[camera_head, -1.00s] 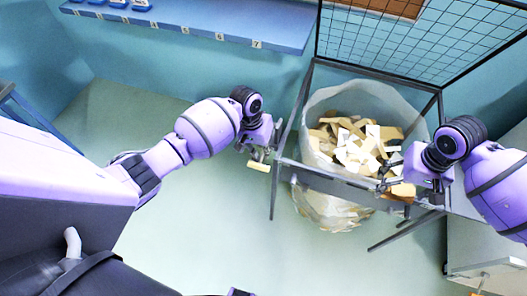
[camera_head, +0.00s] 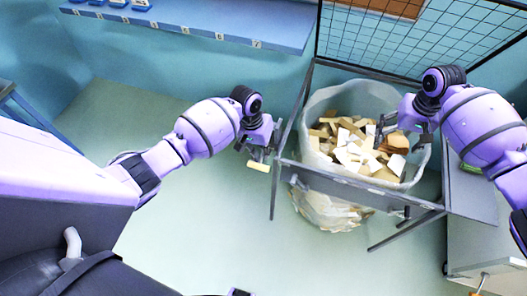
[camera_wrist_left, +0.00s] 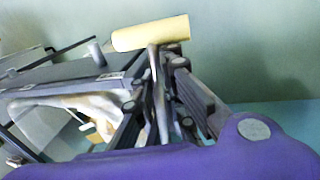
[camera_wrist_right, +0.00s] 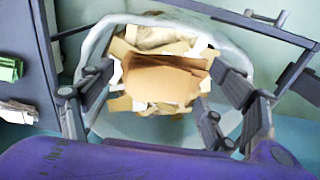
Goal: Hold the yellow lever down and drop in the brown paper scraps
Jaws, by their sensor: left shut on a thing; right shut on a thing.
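The yellow lever (camera_head: 257,166) sticks out at the left front of a dark metal frame. In the left wrist view its yellow grip (camera_wrist_left: 150,33) lies just beyond my left fingers. My left gripper (camera_head: 262,153) is shut on the lever. A clear bag (camera_head: 308,108) hangs in the frame, holding many tan and white scraps (camera_head: 350,152). My right gripper (camera_head: 402,130) is over the right part of the bag's mouth, shut on brown paper scraps (camera_head: 398,141). In the right wrist view the brown scraps (camera_wrist_right: 165,82) sit between the fingers, with the bag's contents behind.
The frame's front bar (camera_head: 345,184) crosses before the bag, and a wire mesh panel (camera_head: 420,40) stands behind it. A grey side table (camera_head: 470,195) is at the right, with a green bundle (camera_wrist_right: 10,68) on it. A blue shelf (camera_head: 200,20) runs along the back wall.

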